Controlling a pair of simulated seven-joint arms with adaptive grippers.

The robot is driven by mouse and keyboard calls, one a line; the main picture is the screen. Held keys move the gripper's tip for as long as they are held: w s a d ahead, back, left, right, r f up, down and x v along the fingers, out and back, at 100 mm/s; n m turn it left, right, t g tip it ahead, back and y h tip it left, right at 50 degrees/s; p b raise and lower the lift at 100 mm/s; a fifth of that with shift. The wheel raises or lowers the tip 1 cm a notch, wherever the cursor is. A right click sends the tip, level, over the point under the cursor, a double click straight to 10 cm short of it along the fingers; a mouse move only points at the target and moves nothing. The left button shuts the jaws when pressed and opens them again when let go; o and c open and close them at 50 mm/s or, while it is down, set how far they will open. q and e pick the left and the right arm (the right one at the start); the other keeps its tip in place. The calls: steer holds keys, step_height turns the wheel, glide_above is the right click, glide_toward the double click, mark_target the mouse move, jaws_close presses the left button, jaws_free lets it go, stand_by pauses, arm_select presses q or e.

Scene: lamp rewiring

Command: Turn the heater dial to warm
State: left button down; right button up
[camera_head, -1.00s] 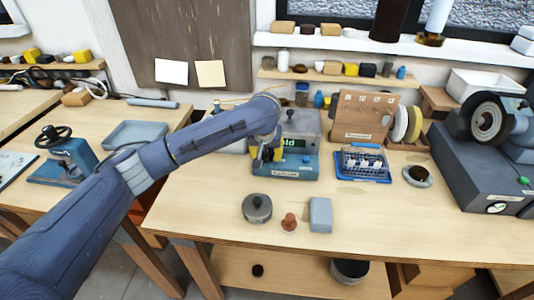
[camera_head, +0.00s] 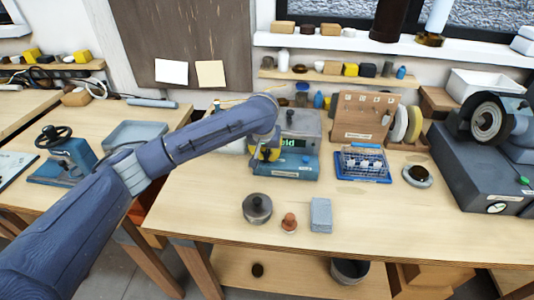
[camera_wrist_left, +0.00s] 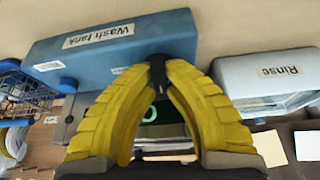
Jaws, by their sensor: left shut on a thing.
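The blue wash tank (camera_head: 290,172) stands at the back of the bench, and its label shows in the left wrist view (camera_wrist_left: 97,36). My left gripper (camera_head: 266,155) is at the left part of the tank's front. In the left wrist view its yellow fingers (camera_wrist_left: 158,72) are closed at the tips on a small dark dial at the tank's face. The fingers hide most of the dial, so its setting cannot be read. A display (camera_head: 294,143) behind shows green letters, partly covered by the gripper. My right gripper is not in view.
A pale Rinse tank (camera_wrist_left: 265,72) is beside the wash tank. A blue tray with a wire basket (camera_head: 362,162) is to the right. A round lidded pot (camera_head: 257,208), a brown knob (camera_head: 289,222) and a grey block (camera_head: 321,214) stand in front. The bench's front left is clear.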

arm_select(q)
steer(key=m+h, duration=0.1)
steer(key=m, duration=0.1)
steer(key=m+g, duration=0.1)
steer(key=m, duration=0.2)
steer(key=shift+a+h, duration=0.1)
steer(key=shift+h, duration=0.3)
steer(key=shift+m+g+h, duration=0.6)
steer(key=shift+m, duration=1.6)
steer(key=shift+f, duration=0.1)
steer(key=c, duration=1.4)
jaws_free()
steer(key=shift+c, duration=0.2)
steer(key=shift+w+r, duration=0.1)
steer(key=shift+r, duration=0.1)
